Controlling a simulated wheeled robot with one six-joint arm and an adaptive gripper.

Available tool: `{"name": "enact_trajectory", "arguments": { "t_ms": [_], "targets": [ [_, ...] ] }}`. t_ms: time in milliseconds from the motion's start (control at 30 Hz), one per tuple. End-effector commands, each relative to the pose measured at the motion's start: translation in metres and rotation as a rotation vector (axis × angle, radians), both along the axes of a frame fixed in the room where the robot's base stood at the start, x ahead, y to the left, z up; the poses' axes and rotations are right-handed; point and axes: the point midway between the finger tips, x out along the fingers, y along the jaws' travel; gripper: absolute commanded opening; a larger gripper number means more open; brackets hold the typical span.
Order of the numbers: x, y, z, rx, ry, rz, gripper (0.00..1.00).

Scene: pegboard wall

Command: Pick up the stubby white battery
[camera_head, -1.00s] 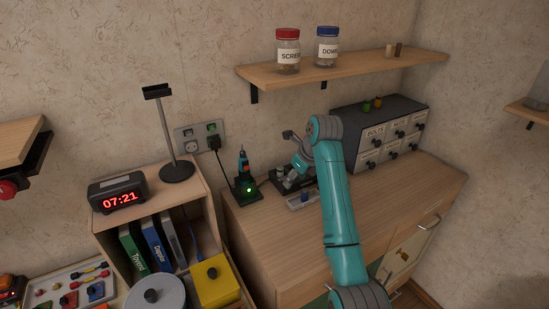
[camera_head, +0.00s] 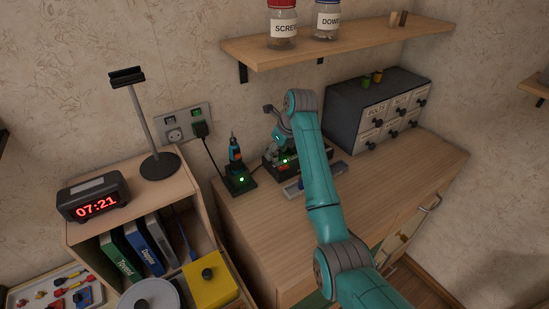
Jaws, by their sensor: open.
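I cannot clearly make out the stubby white battery; small pale shapes show at the black charger-like unit (camera_head: 268,169) on the wooden worktop, but they are too small to tell apart. My gripper (camera_head: 286,152) is over that unit, near its lit green light. It is open, and my arm and wrist partly hide it and the unit.
A small screwdriver in a black dock (camera_head: 239,180) stands left of the unit. A dark drawer cabinet (camera_head: 345,123) with two small cylinders on top stands to the right. A wall shelf (camera_head: 340,43) with jars hangs above. The worktop's front right (camera_head: 410,170) is clear.

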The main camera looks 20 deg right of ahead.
Motion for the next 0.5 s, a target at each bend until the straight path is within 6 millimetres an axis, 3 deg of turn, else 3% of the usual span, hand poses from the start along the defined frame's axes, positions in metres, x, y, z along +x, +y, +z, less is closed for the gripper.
{"name": "enact_trajectory", "arguments": {
  "t_ms": [133, 367, 400, 500],
  "targets": [
    [0.0041, 0.0024, -0.0123, 0.0, 0.001, 0.0, 0.56],
    [0.0048, 0.0027, -0.0139, 0.0, 0.0, 0.0, 0.56],
    [0.0048, 0.0028, -0.0139, 0.0, 0.0, 0.001, 0.53],
    [0.0048, 0.0027, -0.0138, 0.0, 0.0, 0.0, 0.28]
  ]
}}
